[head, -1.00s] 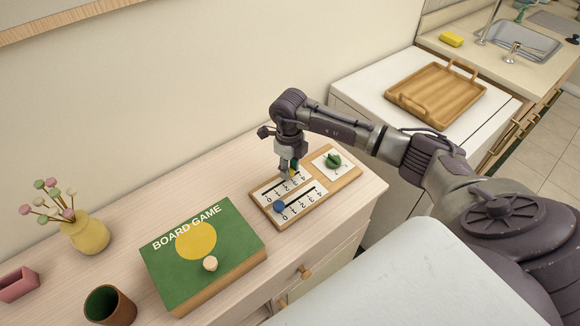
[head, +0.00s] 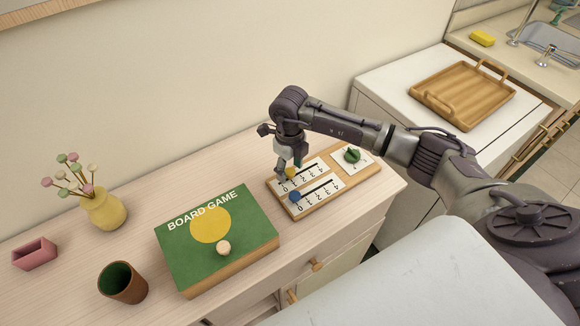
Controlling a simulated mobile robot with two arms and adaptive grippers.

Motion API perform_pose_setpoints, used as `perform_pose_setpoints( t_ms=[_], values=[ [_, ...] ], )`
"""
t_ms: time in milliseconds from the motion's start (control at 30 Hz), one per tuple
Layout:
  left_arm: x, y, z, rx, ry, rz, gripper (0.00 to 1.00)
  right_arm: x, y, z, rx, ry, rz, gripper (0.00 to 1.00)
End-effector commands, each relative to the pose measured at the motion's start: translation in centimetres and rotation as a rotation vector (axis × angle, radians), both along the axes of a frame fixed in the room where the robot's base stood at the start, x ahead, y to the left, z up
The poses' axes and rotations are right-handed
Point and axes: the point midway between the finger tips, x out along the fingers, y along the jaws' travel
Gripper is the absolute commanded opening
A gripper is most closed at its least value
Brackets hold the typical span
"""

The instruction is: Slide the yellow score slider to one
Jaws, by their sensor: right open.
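The yellow score slider (head: 290,172) is on the far track of the wooden scoreboard (head: 343,184). It sits toward the low-number end, about at the one mark, but my fingers partly cover it. My right gripper (head: 288,166) points down at the yellow slider with its fingers open beside it. I cannot tell whether they touch it. The blue slider (head: 295,196) is on the near track at the zero end. My left gripper is out of view.
A green knob (head: 352,154) stands at the scoreboard's right end. A green board game box (head: 247,213) lies to the left, with a brown cup (head: 122,282), yellow vase (head: 104,210) and pink holder (head: 34,254) beyond. A wooden tray (head: 462,94) is at the right.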

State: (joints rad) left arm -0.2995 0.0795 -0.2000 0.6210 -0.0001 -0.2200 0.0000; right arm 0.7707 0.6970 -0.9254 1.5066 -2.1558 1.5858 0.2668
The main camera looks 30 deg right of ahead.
Motion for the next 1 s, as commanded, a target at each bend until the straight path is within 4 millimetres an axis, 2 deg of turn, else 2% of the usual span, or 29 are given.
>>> perform_pose_setpoints(
  t_ms=[167, 267, 700, 833, 1000],
  values=[
    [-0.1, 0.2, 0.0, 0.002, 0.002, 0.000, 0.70, 0.0, 0.0, 0.4, 0.000, -0.001, 0.000, 0.57],
    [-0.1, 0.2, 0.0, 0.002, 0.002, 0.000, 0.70, 0.1, 0.0, 1.5, -0.001, -0.004, 0.001, 0.57],
    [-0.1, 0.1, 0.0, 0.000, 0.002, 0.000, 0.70, 0.1, 0.0, 10.2, -0.001, -0.003, 0.000, 0.57],
    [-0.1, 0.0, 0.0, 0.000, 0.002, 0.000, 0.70, 0.0, 0.0, 11.5, -0.001, -0.001, 0.000, 0.57],
    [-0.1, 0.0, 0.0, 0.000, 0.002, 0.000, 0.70, 0.0, 0.0, 12.0, 0.000, 0.000, 0.000, 0.57]
  ],
)
